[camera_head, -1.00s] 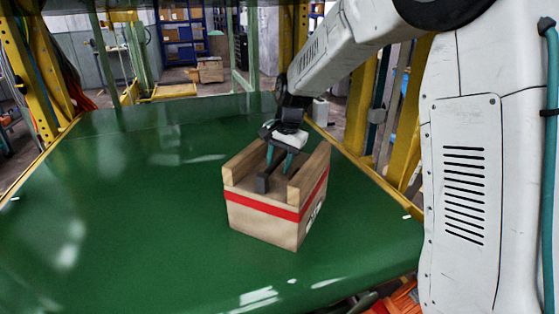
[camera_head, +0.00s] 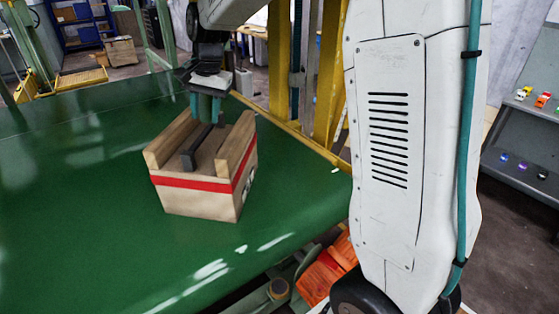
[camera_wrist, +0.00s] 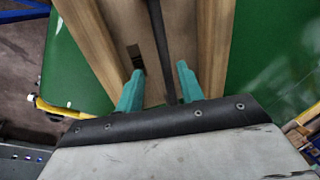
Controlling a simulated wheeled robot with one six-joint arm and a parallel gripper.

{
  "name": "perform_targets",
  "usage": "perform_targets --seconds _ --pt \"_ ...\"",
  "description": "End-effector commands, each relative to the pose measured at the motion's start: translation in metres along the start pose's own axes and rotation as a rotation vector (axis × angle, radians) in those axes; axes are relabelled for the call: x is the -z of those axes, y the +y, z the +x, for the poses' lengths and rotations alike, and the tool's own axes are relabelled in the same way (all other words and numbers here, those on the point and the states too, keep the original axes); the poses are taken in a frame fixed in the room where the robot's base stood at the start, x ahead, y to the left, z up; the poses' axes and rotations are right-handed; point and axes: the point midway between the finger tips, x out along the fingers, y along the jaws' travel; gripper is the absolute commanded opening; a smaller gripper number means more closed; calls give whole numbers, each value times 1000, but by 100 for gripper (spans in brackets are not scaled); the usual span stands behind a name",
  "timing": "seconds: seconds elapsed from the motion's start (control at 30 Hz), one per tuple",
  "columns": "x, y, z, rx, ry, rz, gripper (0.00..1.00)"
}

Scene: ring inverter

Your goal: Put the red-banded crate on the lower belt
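The red-banded crate (camera_head: 207,201) sits on a green belt (camera_head: 80,220), in the middle of the head view. It is a light wooden box with a red stripe, two raised wooden side rails and a dark handle bar (camera_head: 197,148) along its top. My gripper (camera_head: 207,118) points down at the far end of the bar. In the wrist view its two teal fingers (camera_wrist: 162,84) are apart on either side of the bar (camera_wrist: 161,45), with a visible gap at the left finger. The frames do not show whether this belt is the lower one.
A yellow frame rail (camera_head: 300,138) edges the belt on the right, with yellow posts (camera_head: 327,75) behind it. Orange machinery (camera_head: 325,270) is below the belt's near right edge. Grey shelves with small toy cars (camera_head: 530,130) stand far right. The belt left of the crate is clear.

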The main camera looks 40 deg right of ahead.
Motion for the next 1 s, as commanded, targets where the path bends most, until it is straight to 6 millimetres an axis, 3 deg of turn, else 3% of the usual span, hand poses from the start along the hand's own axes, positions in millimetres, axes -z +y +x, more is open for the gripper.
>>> perform_targets --seconds 0.17,0.4,0.6,0.7,0.83,1.0 --pt "-41 37 -35 -11 14 -119 38" --pt "-131 127 -74 -57 30 -388 38" --pt "-199 203 -75 -101 35 -600 38" --pt "-222 231 -69 -118 35 -679 38" --pt "-239 254 -61 -134 33 -745 38" --pt "-246 262 -57 -141 31 -772 38"
